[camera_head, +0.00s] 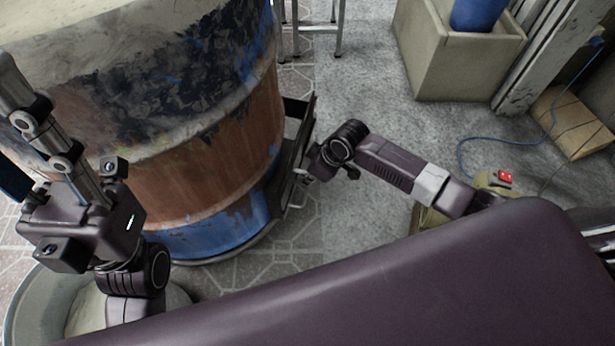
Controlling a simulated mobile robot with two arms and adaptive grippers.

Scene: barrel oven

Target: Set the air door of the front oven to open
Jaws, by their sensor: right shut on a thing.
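The front oven is a big rusty barrel (205,150) with a pale top, a brown middle and a blue lower band. A dark metal frame (298,112) stands out from its right side, seen edge-on; it appears to be the air door and its surround. My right gripper (299,176) is at the lower part of this frame, shut on what looks like the air door. The exact grip point and the door's angle are hard to make out. My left gripper (85,215) is raised in front of the barrel's left side; its fingertips are not clearly visible.
A round tub (22,312) stands at the lower left. A beige square planter (450,62) with a blue thing in it is at the back right. A blue cable (510,142) and a wooden block (572,122) lie on the right.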

